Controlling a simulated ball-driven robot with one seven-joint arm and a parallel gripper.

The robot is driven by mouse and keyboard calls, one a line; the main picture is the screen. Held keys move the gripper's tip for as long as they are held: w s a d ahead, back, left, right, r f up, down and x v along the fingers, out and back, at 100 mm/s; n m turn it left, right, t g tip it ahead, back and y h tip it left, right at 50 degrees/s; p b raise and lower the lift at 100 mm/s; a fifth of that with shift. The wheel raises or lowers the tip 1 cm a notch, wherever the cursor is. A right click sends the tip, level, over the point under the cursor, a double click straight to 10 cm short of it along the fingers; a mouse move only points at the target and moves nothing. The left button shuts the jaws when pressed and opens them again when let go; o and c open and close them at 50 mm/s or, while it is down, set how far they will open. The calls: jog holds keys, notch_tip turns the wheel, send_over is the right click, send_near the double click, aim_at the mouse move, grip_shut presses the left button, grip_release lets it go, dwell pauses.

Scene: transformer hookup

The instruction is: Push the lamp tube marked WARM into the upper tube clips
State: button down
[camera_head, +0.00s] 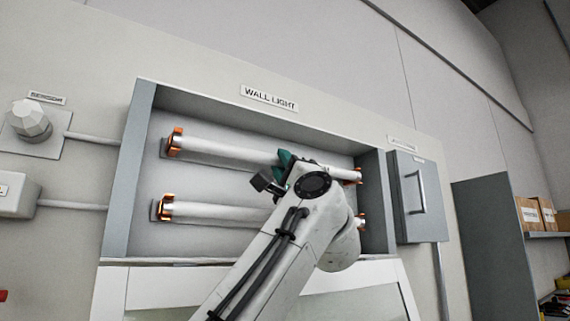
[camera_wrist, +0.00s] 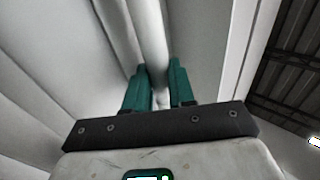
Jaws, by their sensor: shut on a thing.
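A white lamp tube (camera_head: 232,152) lies across the upper orange tube clips (camera_head: 174,143) in the wall light box (camera_head: 128,170). Its ends line up with the clips; I cannot tell whether it is fully seated, and no WARM mark can be read. My gripper (camera_head: 287,164) is at the right half of this tube, partly hidden by my own arm. In the wrist view my green fingers (camera_wrist: 161,88) are shut on the tube (camera_wrist: 150,35), one on each side. A second tube (camera_head: 225,212) sits in the lower clips (camera_head: 165,207).
The box walls surround the tubes closely. A grey cabinet with a handle (camera_head: 418,195) stands just right of the box. A sensor knob (camera_head: 30,120) and a switch box (camera_head: 17,195) are on the wall at left. Shelves with cartons (camera_head: 535,213) are far right.

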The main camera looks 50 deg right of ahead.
jog(key=c, duration=0.9)
grip_release()
jog(key=shift+o, duration=0.2)
jog(key=b+v, duration=0.4)
jog(key=v, duration=0.6)
jog(key=shift+s+f+b, duration=0.25)
jog(key=shift+b, duration=0.1)
